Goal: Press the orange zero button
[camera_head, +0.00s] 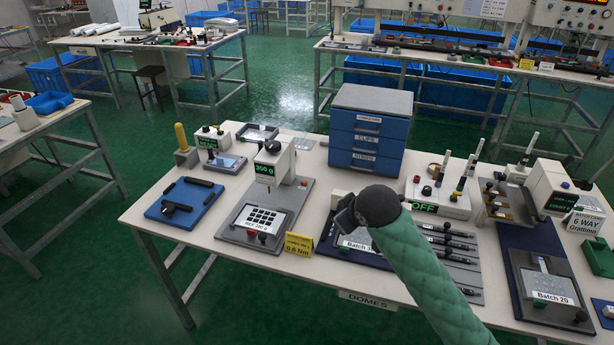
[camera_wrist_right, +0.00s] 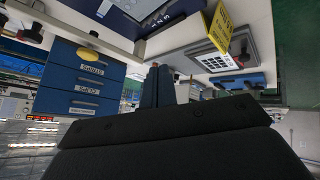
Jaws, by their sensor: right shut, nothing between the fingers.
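A grey press-like device with a green "350 g" readout (camera_head: 265,169) stands left of centre on the white bench. The keypad also shows upside down in the right wrist view (camera_wrist_right: 217,62). My right gripper (camera_wrist_right: 158,70) is shut and empty, its dark fingers pointing up in the wrist view. My left gripper is out of view.
A yellow "6.6 Nm" sign (camera_head: 298,244) stands between keypad and right arm. A blue drawer unit (camera_head: 368,128) stands behind my arm. A blue board with black handles (camera_head: 184,203) lies left of the keypad. Trays with tools (camera_head: 545,262) fill the right side.

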